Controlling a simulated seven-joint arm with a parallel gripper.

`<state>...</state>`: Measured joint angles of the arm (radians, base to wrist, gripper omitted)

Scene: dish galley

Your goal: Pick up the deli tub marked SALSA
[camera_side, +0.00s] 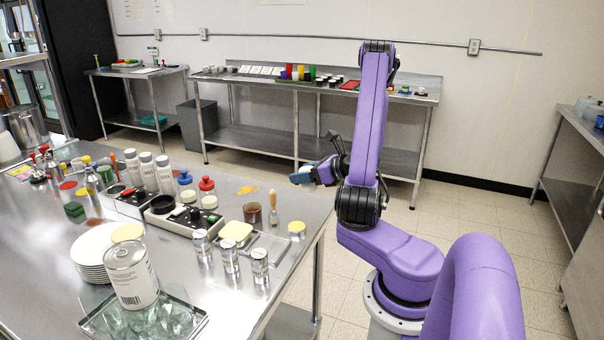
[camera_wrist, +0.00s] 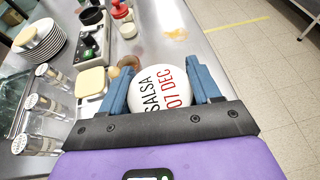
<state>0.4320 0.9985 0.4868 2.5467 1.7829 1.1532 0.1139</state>
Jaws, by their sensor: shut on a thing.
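The deli tub (camera_wrist: 163,86) shows in the wrist view as a round white lid marked SALSA in black and 07 DEC in red. It sits between the two blue fingers of my gripper (camera_wrist: 164,82), which are shut on it from both sides. The lid hides the tub's body. The tub cannot be made out clearly in that view.
Open floor (camera_wrist: 262,75) lies right.

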